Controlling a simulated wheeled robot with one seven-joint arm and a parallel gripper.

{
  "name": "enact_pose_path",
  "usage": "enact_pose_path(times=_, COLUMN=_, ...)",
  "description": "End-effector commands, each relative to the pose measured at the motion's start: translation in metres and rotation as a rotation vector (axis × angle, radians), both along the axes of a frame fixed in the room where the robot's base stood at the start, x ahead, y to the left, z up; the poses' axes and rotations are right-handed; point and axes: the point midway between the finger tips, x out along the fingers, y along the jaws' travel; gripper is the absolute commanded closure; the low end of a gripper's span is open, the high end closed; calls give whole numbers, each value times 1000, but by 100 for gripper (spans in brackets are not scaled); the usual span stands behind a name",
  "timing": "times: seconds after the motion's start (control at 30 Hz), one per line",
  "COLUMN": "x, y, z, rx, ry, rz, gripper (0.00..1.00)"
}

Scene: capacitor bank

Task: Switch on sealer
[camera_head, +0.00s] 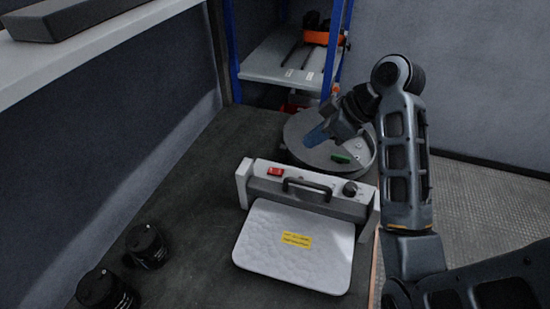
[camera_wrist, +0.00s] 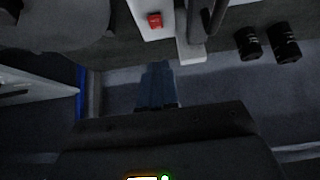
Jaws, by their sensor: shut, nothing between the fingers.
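The sealer (camera_head: 257,184) is a pale machine on the dark bench in the head view, with a black handle and a dark knob (camera_head: 350,188). A white plate (camera_head: 290,262) with a yellow label lies at its front. Its red switch (camera_head: 274,171) is at the left of the panel and also shows in the wrist view (camera_wrist: 154,20). My gripper (camera_head: 316,136) has blue fingers and is shut and empty. It is behind the sealer, over the round grey drum, apart from the switch. The fingers also show in the wrist view (camera_wrist: 158,68). Whether the switch is on cannot be told.
The round grey drum (camera_head: 296,131) with a green item (camera_head: 341,158) stands behind the sealer. Two black cylinders (camera_head: 147,245) (camera_head: 106,291) stand at the front left. A blue-framed shelf (camera_head: 270,68) is at the back.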

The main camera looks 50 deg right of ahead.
Motion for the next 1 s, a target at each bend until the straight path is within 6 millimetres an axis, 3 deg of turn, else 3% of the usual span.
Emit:
enact_pose_path(times=0.53, x=3, y=0, z=-3, rx=3, ry=3, rz=9, gripper=100)
enact_pose_path(times=1.0, x=50, y=17, z=-70, rx=4, ry=5, rz=10, gripper=100)
